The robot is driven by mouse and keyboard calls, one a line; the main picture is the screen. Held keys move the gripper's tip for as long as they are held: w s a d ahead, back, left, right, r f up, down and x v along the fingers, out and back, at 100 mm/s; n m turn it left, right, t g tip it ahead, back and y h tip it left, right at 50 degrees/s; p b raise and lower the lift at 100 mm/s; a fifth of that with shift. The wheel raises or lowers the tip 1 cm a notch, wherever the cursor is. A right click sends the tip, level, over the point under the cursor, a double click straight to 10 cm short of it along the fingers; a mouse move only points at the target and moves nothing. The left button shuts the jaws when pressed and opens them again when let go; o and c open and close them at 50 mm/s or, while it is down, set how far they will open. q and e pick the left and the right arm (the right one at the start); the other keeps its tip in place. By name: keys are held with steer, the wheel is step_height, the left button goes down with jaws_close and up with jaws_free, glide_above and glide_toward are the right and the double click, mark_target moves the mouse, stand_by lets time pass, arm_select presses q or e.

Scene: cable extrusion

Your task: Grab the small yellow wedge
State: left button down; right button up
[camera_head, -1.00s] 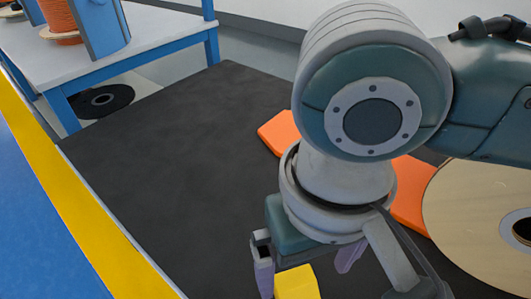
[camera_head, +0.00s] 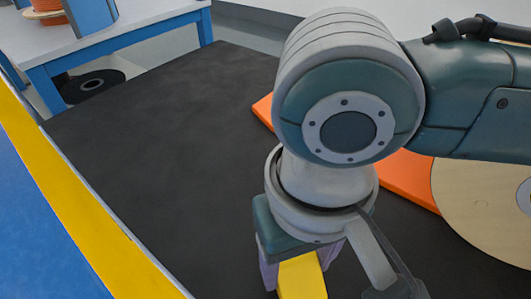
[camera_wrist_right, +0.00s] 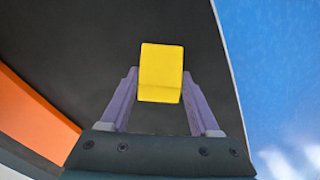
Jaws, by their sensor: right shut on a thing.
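The small yellow wedge (camera_head: 301,277) is at the bottom of the head view, between the fingers of my right gripper (camera_head: 303,268). In the right wrist view the yellow wedge (camera_wrist_right: 161,73) sits between the two purple fingers of the right gripper (camera_wrist_right: 160,82), which are closed against its sides. The gripper points downward over the dark mat. The head view cuts off the wedge's lower end, and I cannot tell whether it touches the mat. My left gripper is not in view.
A dark mat (camera_head: 150,150) spreads around with wide free room at left. An orange block (camera_head: 405,180) and a large wooden spool (camera_head: 480,215) lie at right. A blue-legged table (camera_head: 140,45) stands at back left. A yellow strip (camera_head: 75,195) edges the blue floor.

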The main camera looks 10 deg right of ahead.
steer(key=c, duration=0.8)
